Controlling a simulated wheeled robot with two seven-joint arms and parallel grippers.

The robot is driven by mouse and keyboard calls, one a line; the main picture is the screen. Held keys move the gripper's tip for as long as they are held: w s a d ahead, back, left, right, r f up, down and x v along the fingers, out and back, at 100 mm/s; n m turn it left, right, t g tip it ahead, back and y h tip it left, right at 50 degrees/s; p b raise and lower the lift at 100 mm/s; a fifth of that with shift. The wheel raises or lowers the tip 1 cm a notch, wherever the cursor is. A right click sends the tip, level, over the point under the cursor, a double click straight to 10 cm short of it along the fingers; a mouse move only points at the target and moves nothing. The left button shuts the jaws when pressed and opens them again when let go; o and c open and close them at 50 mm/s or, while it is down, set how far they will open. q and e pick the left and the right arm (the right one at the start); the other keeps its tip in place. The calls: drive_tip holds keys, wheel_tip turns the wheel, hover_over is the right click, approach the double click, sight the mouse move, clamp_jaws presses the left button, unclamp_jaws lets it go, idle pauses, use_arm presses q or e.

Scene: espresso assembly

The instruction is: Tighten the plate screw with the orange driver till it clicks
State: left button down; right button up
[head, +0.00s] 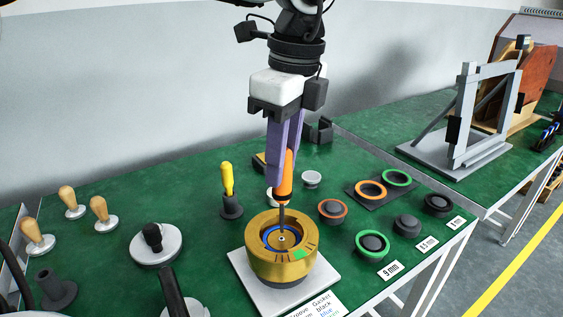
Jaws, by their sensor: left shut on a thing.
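My left gripper (285,150) comes down from above and is shut on the orange driver (284,178). The driver stands nearly upright, with its dark shaft pointing down into the brass group head (265,262). The shaft's tip ends at or just above the plate screw (282,238) at the centre; I cannot tell whether they touch. A blue ring shows inside the brass rim, and a green mark is on its front right. The group head sits on a white base plate (325,272). My right gripper is not in view.
A yellow-handled tool (227,178) stands behind left. Several wooden-handled tampers (68,202) and a round silver piece (156,245) are at left. Orange and green rings (370,190) with dark baskets (407,225) lie at right beside size labels. A grey frame (485,115) stands on the far table.

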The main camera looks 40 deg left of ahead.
use_arm(q)
drive_tip(key=shift+r+p, duration=1.35)
drive_tip(key=shift+r, duration=0.9)
